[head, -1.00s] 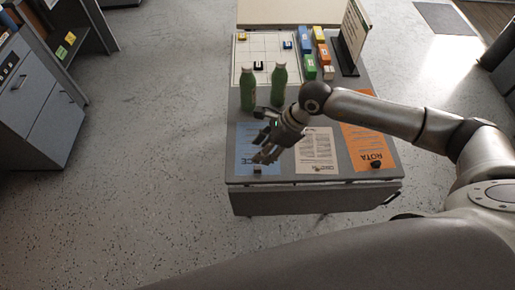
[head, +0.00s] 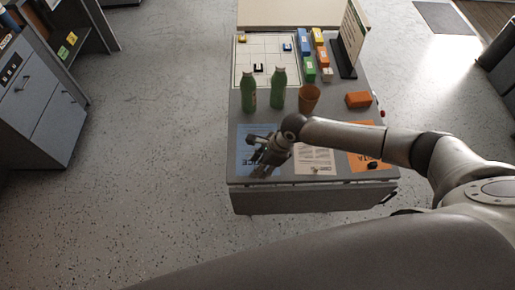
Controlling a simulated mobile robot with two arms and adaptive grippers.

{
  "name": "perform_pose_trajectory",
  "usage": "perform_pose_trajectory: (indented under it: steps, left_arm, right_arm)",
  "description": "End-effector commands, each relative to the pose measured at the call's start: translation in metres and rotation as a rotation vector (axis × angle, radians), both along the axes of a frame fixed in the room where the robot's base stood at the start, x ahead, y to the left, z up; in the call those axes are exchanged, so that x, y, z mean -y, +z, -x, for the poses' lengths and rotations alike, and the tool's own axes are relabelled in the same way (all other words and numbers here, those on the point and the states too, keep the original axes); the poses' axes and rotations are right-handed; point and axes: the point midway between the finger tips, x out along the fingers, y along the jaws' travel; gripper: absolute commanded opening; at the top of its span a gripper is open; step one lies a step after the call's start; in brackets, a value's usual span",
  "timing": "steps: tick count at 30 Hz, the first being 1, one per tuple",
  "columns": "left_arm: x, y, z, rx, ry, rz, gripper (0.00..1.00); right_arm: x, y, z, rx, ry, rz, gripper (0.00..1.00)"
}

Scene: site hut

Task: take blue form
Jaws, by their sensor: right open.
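The blue form (head: 243,157) lies flat at the front left of the grey table, with part of the word "NOTICE" showing. My right gripper (head: 256,166) is open and hangs over the right part of the blue form, covering some of it. I cannot tell whether its fingers touch the paper. A small clip or weight at the form's front edge, seen earlier, is hidden behind the gripper now. My left gripper is not in view.
A white form (head: 316,160) and an orange form (head: 366,137) lie to the right. Behind stand two green bottles (head: 278,90), a brown cup (head: 309,98) and an orange block (head: 358,100). A grid board (head: 266,50), coloured blocks (head: 318,38) and a sign (head: 352,38) are farther back.

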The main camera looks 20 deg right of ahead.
Motion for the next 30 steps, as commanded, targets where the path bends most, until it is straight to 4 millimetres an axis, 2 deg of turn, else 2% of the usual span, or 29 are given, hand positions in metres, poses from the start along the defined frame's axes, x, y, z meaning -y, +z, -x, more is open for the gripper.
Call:
perform_pose_trajectory:
  steps: [4, 11, 18, 21, 30]
  left_arm:
    - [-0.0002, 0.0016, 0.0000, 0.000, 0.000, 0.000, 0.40]
    - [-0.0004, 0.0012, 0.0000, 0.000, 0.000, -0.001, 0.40]
    - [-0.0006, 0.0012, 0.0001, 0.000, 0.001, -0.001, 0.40]
    - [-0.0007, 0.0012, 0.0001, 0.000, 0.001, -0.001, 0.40]
    - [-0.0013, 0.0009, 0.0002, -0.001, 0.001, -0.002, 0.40]
  right_arm:
    - [-0.0028, -0.0079, 0.0001, -0.002, 0.000, 0.000, 0.41]
    - [-0.0028, -0.0086, 0.0000, -0.001, 0.000, 0.001, 0.41]
    - [-0.0028, -0.0083, -0.0001, -0.001, 0.000, 0.001, 0.10]
    - [-0.0027, -0.0082, -0.0002, -0.001, 0.000, 0.001, 0.00]
    - [-0.0027, -0.0076, -0.0005, 0.000, 0.000, 0.000, 0.00]
